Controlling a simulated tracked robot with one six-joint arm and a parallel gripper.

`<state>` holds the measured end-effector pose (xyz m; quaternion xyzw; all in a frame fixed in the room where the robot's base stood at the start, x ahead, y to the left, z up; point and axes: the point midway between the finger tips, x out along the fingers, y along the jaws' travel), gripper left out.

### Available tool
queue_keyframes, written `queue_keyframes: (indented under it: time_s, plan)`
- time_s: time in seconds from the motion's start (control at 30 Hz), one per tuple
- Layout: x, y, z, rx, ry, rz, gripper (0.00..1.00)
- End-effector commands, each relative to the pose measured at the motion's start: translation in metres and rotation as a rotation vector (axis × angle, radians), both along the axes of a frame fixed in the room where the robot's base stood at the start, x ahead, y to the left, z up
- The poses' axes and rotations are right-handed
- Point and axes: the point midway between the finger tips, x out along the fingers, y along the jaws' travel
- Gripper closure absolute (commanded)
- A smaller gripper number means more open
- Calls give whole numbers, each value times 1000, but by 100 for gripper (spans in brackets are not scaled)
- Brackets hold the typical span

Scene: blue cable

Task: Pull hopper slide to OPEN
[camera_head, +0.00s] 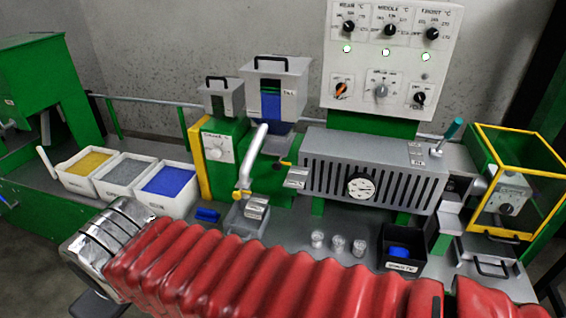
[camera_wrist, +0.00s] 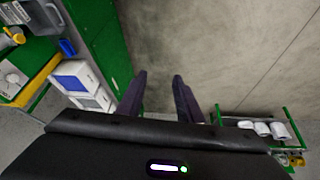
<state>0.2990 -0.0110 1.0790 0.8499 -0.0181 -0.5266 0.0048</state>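The grey hopper (camera_head: 292,80) stands on the machine left of the control panel in the head view, with a blue-filled window (camera_head: 270,106) in its front. A small yellow-tipped lever (camera_head: 285,163) sticks out below it; I cannot tell whether this is the slide, nor its position. My gripper (camera_wrist: 160,76) shows in the wrist view with its two dark fingers apart and nothing between them. It points at a bare grey surface, away from the hopper. In the head view my red-sleeved arm crosses the foreground, and the fingers are not visible there.
White bins of yellow, grey and blue granules (camera_head: 165,184) stand at left. A slotted grey barrel cover (camera_head: 372,172), several small clear cups (camera_head: 338,243) and a black tray (camera_head: 403,246) are at centre right. A yellow-framed guard (camera_head: 520,150) stands at far right.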

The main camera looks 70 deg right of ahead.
Motion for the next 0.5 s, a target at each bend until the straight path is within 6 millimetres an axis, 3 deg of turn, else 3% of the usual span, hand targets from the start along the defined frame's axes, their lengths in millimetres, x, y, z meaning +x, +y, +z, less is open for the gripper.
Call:
queue_keyframes:
  time_s: [0.17,0.5]
  plan:
    - [1,-38,-16,-82,100,-87,67]
    - [-4,-136,-42,-328,333,-301,67]
